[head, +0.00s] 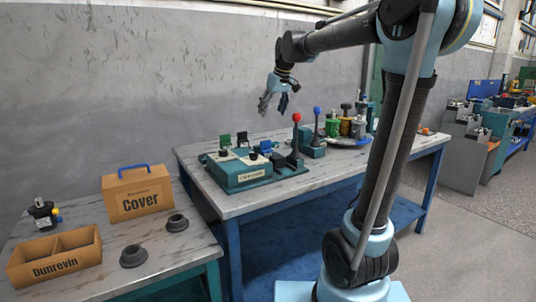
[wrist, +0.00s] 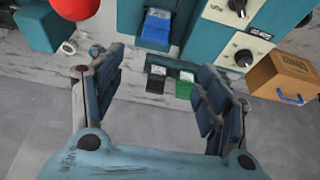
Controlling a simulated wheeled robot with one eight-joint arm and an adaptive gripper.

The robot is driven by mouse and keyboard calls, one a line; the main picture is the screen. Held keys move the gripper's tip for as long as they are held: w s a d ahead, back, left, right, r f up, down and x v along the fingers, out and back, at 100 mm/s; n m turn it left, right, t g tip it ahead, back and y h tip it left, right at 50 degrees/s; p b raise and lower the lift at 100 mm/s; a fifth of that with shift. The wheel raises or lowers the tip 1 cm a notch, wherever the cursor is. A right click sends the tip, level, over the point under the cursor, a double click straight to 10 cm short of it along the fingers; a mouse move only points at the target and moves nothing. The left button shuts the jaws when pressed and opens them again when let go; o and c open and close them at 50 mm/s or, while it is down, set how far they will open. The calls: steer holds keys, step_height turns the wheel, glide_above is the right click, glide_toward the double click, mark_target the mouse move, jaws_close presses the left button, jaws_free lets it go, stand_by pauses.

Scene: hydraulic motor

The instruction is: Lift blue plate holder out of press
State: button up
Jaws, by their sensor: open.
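The blue plate holder (wrist: 157,27) sits in an opening of the teal press (wrist: 198,18) in the wrist view. In the head view the blue plate holder (head: 265,146) shows small at the back of the press (head: 240,176). My gripper (head: 273,104) hangs above the press, clear of it and the table. In the wrist view its fingers (wrist: 162,92) are spread with nothing between them. The blue plate holder appears beyond the fingertips, apart from them.
A black holder (wrist: 156,79) and a green holder (wrist: 185,84) stand beside the press. A red-knobbed lever (head: 296,118) and a blue-knobbed lever (head: 317,111) rise at the right. The Cover box (head: 137,193) and Dunrevin box (head: 55,258) are on the left table.

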glide_toward(266, 141)
steer(key=x, duration=0.4)
steer(key=shift+w+f, duration=0.1)
steer(key=shift+f, duration=0.3)
steer(key=shift+x, duration=2.75)
steer(key=shift+w, duration=0.2)
steer(key=c, duration=1.5)
steer(key=shift+c, duration=0.2)
steer(key=shift+r, duration=0.15)
